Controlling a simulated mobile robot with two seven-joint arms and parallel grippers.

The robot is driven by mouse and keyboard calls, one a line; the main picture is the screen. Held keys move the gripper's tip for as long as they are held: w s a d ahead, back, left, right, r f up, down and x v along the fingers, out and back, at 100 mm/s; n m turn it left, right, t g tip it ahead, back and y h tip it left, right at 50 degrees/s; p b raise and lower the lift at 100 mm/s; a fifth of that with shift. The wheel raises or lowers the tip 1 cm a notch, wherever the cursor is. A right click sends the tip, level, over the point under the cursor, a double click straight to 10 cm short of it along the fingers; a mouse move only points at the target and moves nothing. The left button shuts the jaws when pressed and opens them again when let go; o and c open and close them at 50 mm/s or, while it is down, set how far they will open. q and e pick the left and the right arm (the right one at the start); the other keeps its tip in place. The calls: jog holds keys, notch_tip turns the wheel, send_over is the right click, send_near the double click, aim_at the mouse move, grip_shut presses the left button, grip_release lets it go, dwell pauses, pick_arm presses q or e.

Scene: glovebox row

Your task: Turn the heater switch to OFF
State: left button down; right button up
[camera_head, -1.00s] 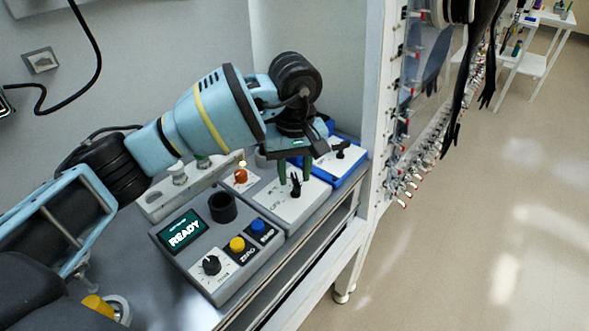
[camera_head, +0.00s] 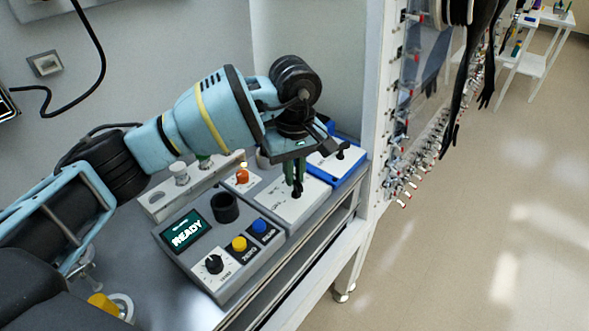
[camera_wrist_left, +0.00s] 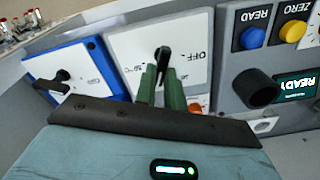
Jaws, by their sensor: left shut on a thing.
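The heater switch is a black lever (camera_head: 297,192) on a white-topped grey box (camera_head: 288,210). In the left wrist view the lever (camera_wrist_left: 163,52) stands out from the white panel (camera_wrist_left: 128,45), with an "OFF" label to its right. My left gripper (camera_head: 294,180) comes down on the lever from above. Its green fingers (camera_wrist_left: 162,76) are shut on the lever, one on each side, and hide its lower part. Which mark the lever points to is hard to tell. My right gripper is not in view.
A blue box (camera_head: 347,172) with another black lever stands close to the right. An orange part (camera_head: 242,175) sits behind the lever. A grey instrument (camera_head: 222,262) with a READY screen and buttons stands in front at the left. The bench edge is close in front.

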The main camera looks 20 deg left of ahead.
pick_arm(q)
jog(key=n+p, duration=0.1)
jog(key=n, duration=0.2)
jog(key=shift+s+a+r, duration=0.1)
jog(key=shift+r, duration=0.05)
jog(key=shift+n+p, duration=0.3)
jog(key=shift+n, duration=0.5)
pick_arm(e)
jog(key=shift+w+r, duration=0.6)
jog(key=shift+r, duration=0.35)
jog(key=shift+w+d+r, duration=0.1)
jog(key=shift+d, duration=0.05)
pick_arm(q)
jog(key=c, duration=1.5)
grip_release()
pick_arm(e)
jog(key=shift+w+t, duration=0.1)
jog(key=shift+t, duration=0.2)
pick_arm(q)
jog(key=shift+r, duration=3.75)
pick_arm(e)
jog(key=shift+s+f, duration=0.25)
pick_arm(q)
jog(key=shift+s, duration=0.1)
